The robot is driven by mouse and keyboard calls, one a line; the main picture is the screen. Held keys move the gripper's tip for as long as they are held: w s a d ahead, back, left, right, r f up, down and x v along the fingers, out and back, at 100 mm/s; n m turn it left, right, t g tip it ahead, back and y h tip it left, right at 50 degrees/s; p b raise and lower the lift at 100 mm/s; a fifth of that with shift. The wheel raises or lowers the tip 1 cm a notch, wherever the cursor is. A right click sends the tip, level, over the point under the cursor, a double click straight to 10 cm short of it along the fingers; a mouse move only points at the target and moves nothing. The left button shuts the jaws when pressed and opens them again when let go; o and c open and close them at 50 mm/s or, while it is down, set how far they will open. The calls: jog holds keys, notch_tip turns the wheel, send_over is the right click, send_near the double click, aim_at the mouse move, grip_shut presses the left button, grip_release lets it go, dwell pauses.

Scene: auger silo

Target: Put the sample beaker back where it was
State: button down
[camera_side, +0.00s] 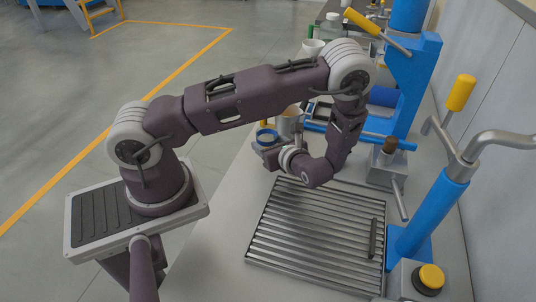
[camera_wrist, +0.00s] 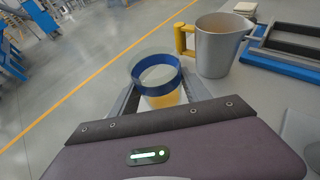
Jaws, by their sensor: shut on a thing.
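The sample beaker is a clear cup with a blue band (camera_wrist: 157,73) and yellow contents in its lower part. It sits between the two fingers of my gripper (camera_wrist: 162,92), which is shut on it. The beaker looks roughly upright. I cannot tell whether its base touches the table; my gripper hides its lower part.
A metal jug (camera_wrist: 218,52) with a yellow handle stands just beyond the beaker, to its right. A slatted metal drain tray (camera_side: 315,235) lies on the near table. Blue machine posts (camera_side: 433,210) stand at the right.

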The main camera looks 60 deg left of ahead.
notch_tip(320, 180, down, 4)
jog(key=shift+r, duration=0.15)
jog(key=c, duration=0.5)
grip_release()
jog(key=v, duration=1.2)
jog(key=shift+r, duration=0.15)
jog(key=s+d+r+n+t+h, duration=0.2)
jog(key=s+r+n+h, duration=0.2)
jog(key=r, duration=0.5)
jog(key=s+d+r+n+t+h, duration=0.1)
jog(key=s+d+r+n+h, duration=0.1)
jog(key=s+r+n+h, duration=0.3)
jog(key=s+d+r+n+t+h, duration=0.2)
jog(key=s+r+n, duration=0.4)
jog(key=r+n, duration=0.3)
notch_tip(320, 180, up, 4)
jog(key=d+h, duration=0.1)
jog(key=h, duration=0.1)
jog(key=shift+s+r+t+h, duration=0.15)
jog(key=shift+s+t+h, duration=0.1)
jog(key=shift+t+h, duration=0.05)
jog(key=shift+d, duration=0.15)
